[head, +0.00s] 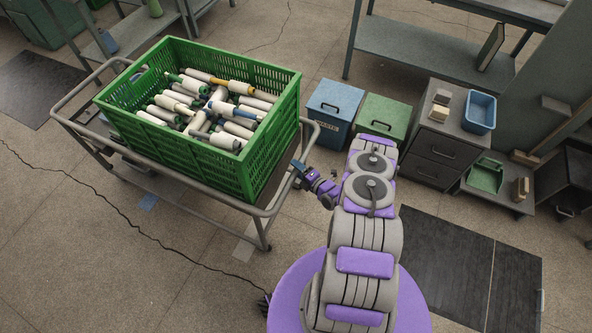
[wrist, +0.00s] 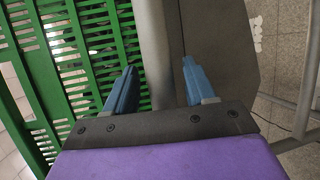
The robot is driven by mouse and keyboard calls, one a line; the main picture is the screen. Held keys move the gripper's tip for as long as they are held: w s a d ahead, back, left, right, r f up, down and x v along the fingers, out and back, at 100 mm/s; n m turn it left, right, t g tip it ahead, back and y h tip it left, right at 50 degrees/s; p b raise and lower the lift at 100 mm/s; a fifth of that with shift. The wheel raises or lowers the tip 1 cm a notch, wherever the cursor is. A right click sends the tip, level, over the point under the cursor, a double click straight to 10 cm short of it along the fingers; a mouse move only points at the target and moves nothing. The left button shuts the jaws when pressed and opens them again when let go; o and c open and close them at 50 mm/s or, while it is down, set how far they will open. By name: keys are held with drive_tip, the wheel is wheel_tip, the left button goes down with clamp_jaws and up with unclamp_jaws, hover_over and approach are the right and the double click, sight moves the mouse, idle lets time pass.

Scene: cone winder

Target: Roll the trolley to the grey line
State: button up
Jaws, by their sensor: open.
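The trolley (head: 276,182) is a grey tubular frame with a flat deck, standing at left centre in the head view. A green slatted crate (head: 218,165) full of yarn cones and tubes stands on it. My gripper (head: 298,172) is at the trolley's right end rail. In the wrist view my gripper (wrist: 160,68) has its blue fingers apart, with a grey rail (wrist: 156,35) running between them; contact cannot be told. A pale grey strip (head: 244,241) lies on the floor by the trolley's near right leg; I cannot tell whether it is the grey line.
A blue bin (head: 332,110) and a green bin (head: 384,122) stand right of the trolley, beside a dark drawer cabinet (head: 437,150). A workbench (head: 430,50) is behind. Dark mats (head: 450,265) lie at lower right.

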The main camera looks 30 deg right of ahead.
drive_tip(key=shift+w+d+f, duration=0.2)
drive_tip(key=shift+w+d, duration=0.15)
drive_tip(key=shift+w, duration=0.2)
drive_tip(key=shift+a, duration=0.3)
drive_tip(key=shift+c, duration=0.6)
drive_tip(key=shift+a, duration=0.15)
drive_tip(key=shift+c, duration=1.4)
drive_tip(key=shift+d, duration=0.3)
clamp_jaws()
